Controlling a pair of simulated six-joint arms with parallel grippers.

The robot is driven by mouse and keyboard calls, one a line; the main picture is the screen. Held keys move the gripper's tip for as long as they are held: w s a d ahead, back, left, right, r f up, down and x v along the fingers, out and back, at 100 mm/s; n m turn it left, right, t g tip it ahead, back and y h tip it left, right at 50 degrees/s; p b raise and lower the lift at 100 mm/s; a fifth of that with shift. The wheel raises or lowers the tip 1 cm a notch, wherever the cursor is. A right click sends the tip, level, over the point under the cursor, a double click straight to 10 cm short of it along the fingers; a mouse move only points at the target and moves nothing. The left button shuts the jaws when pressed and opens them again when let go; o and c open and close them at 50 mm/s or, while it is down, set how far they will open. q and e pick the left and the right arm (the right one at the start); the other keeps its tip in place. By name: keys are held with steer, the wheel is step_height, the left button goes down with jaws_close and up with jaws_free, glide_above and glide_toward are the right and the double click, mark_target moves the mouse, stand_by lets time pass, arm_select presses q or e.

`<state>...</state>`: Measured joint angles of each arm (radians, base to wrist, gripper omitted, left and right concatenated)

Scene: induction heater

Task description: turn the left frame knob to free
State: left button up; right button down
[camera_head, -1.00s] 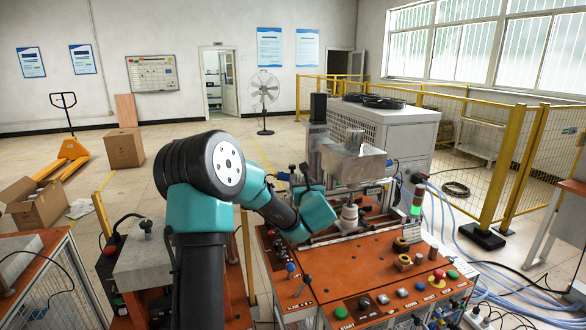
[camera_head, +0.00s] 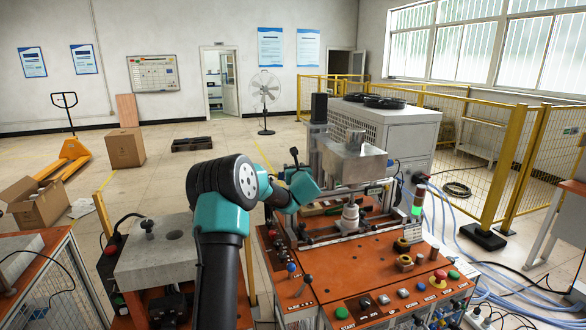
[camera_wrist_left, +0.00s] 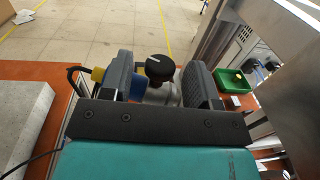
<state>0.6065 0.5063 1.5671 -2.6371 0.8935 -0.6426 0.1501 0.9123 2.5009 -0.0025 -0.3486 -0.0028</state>
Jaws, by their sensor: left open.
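The frame knob shows in the left wrist view as a round black knob (camera_wrist_left: 159,68) with a white pointer mark, on a grey metal mount. My left gripper (camera_wrist_left: 158,64) is open, with one dark finger on each side of the knob in that view. I see gaps between the knob and both fingers. Whether the knob lies at fingertip depth is hard to tell. In the head view my left wrist (camera_head: 303,187) is at the back left of the orange machine table (camera_head: 345,265), and it hides the knob and fingertips. My right gripper is not in view.
A green bin (camera_wrist_left: 231,81) lies right of the fingers. The metal box (camera_head: 355,163) and black column (camera_head: 319,108) stand right of my wrist. Push buttons (camera_head: 383,299) line the table's front.

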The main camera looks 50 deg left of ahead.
arm_select(q)
steer(key=shift+x, duration=1)
steer(key=shift+c, duration=0.4)
steer(key=c, duration=0.8)
